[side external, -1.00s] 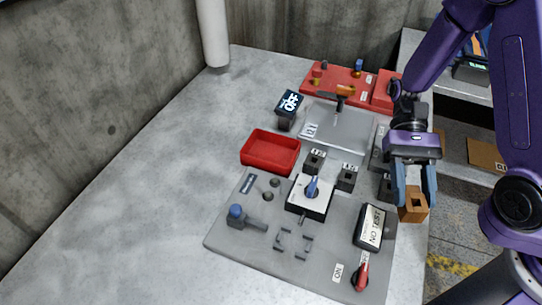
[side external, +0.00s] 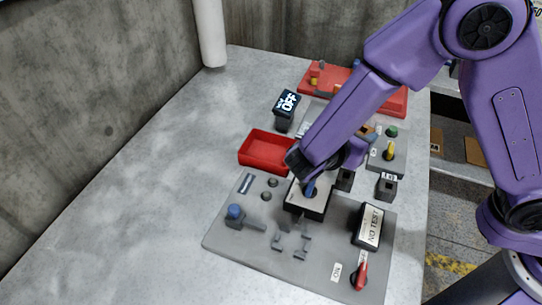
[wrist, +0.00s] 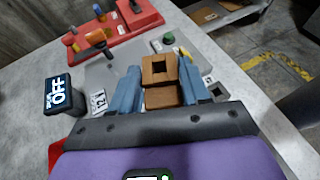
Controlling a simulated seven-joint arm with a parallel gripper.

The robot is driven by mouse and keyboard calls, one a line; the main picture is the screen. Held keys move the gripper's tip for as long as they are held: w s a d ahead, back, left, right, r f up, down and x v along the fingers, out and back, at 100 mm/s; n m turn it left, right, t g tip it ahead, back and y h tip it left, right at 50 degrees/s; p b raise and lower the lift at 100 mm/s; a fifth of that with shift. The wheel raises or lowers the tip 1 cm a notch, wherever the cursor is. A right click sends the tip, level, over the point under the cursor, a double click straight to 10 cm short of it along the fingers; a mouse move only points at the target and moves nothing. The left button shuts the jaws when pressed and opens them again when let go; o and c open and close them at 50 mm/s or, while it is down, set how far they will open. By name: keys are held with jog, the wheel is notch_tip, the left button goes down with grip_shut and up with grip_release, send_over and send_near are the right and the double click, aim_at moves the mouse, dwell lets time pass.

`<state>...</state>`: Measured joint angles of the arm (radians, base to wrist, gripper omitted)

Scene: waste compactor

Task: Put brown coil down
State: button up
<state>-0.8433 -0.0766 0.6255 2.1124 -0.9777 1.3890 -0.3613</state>
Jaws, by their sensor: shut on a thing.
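The brown coil (wrist: 158,98) is a blocky brown piece with a square hole, seen between my blue fingers in the wrist view. My gripper (wrist: 159,74) is shut on it, with one finger on each side. In the side view the forearm hides most of my gripper, and only a small brown patch of the coil (side external: 367,130) shows past the arm. The coil is over or near the flat grey plate (wrist: 102,75). I cannot tell whether it touches anything below.
A red tray (side external: 266,150) is left of the arm. A black display reading OFF (side external: 287,103) stands behind it. The red panel (side external: 325,77) is at the back. The front grey panel (side external: 255,255) carries a NO TEST display (side external: 369,226) and a red lever (side external: 361,273). The left tabletop is clear.

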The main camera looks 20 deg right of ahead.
jog(key=w+a+r+n+t+y, duration=0.1)
jog(key=w+a+n+t+y, duration=0.1)
jog(key=a+n+t, duration=0.3)
jog(key=m+g, duration=0.1)
send_over(276, 140)
jog(key=s+a, duration=0.4)
jog(key=shift+y, duration=0.4)
notch_tip(276, 140, down, 9)
jog(key=shift+d+f, duration=0.1)
jog(key=shift+w+f, duration=0.1)
jog(key=shift+f, duration=1.7)
jog(key=shift+f, duration=0.1)
jog(key=o, duration=1.2)
